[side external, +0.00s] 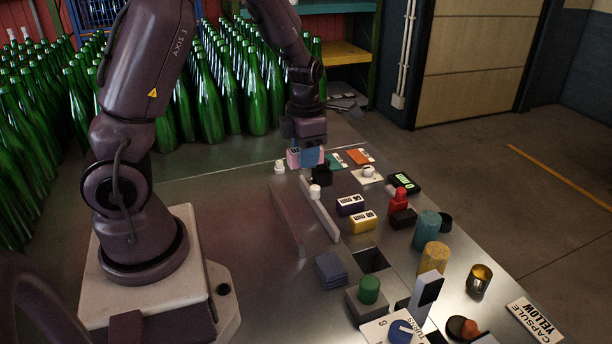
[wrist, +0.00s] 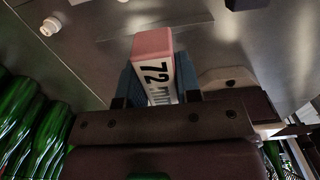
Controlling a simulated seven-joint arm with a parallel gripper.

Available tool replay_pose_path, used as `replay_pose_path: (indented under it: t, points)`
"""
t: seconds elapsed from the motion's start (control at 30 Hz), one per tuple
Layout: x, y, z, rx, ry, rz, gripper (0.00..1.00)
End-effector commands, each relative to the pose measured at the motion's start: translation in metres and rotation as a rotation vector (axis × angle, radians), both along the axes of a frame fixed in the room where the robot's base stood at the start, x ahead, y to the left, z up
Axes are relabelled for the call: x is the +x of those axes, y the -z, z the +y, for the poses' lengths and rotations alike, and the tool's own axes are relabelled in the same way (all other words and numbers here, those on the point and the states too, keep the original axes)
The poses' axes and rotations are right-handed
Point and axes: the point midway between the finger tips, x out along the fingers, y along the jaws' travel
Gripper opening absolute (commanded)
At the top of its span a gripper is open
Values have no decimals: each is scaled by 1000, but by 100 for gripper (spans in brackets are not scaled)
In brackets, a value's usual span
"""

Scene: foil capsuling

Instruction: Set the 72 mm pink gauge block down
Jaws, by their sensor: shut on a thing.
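The pink gauge block (wrist: 152,43) has a white label reading 72 mm. My gripper (wrist: 157,82) is shut on it, with one blue finger pad on each side; the pink end sticks out past the pads. In the side external view my gripper (side external: 306,156) is low over the far part of the metal table (side external: 240,200), and only a small pink part of the block (side external: 293,159) shows beside the blue pad. I cannot tell whether its underside touches the table.
A black block (side external: 321,175) and a white knob (side external: 280,167) are close to my gripper. Purple (side external: 350,205) and yellow (side external: 362,222) labelled blocks stand nearer the camera. Teal (side external: 335,161) and orange (side external: 360,157) cards lie to the right. Green bottles (side external: 205,105) crowd behind.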

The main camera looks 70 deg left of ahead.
Motion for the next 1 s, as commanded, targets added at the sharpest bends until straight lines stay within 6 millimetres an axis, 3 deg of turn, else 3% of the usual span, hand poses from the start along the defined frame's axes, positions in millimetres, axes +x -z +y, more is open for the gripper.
replay_pose_path:
  t: [0.07,0.17,0.43,0.6,0.73,0.87,1.0]
  points:
    - [-2,-6,3,1,-10,2,2]
    - [-9,3,7,-15,-4,30,2]
    - [-11,30,6,-25,428,25,2]
    - [-7,36,4,-11,668,8,2]
    - [-4,36,6,0,761,1,2]
    - [10,44,14,2,786,1,2]
    - [39,60,30,2,785,2,2]
